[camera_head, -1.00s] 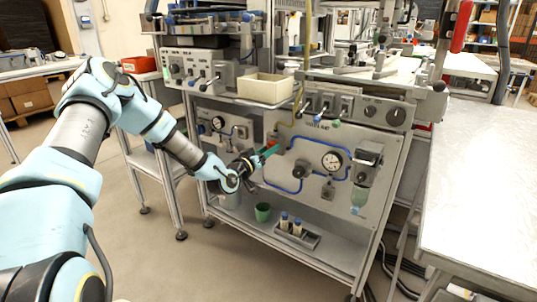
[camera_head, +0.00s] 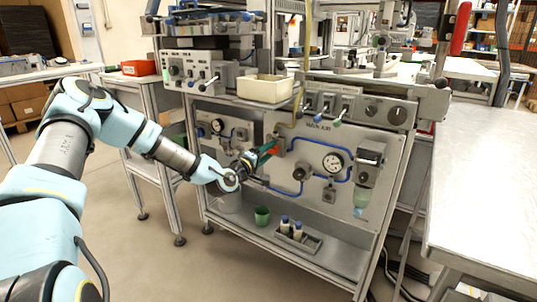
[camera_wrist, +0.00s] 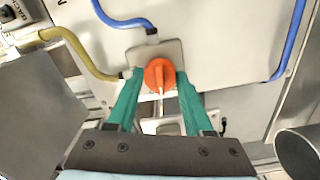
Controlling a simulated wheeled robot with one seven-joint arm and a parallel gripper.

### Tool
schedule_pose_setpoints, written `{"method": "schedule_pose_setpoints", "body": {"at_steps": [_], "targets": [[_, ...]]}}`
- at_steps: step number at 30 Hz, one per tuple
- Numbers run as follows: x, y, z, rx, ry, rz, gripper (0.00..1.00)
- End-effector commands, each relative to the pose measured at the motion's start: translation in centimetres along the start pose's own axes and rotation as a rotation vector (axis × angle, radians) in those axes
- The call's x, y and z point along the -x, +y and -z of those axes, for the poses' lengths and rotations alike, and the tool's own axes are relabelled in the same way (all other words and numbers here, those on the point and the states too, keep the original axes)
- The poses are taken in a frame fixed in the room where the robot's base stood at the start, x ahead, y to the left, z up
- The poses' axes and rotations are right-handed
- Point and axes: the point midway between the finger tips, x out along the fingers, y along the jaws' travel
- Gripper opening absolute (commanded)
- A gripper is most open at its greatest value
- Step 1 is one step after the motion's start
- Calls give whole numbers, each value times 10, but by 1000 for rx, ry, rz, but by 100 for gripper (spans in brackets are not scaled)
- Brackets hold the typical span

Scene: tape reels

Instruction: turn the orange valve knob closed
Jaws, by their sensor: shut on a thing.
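In the head view my gripper (camera_head: 268,150) reaches the panel's upper left part, and only a bit of the orange knob (camera_head: 274,150) shows beside the fingers.
A yellow hose (camera_wrist: 78,50) and a blue hose (camera_wrist: 122,22) run to the knob's plate. A pressure gauge (camera_head: 333,162) is to the right. A cream bin (camera_head: 265,89) stands above, a green cup (camera_head: 262,215) and a bottle tray (camera_head: 313,245) below.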

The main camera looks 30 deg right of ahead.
Motion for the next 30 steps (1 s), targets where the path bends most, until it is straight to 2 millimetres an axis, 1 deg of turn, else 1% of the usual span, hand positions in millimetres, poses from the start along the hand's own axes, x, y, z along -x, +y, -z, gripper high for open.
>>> {"method": "schedule_pose_setpoints", "body": {"at_steps": [9,24,25,30], "targets": [[0,-1,0,99,1,1,0],[0,-1,0,113,1,2,0],[0,-1,0,113,1,2,55],[0,0,0,113,0,1,74]]}}
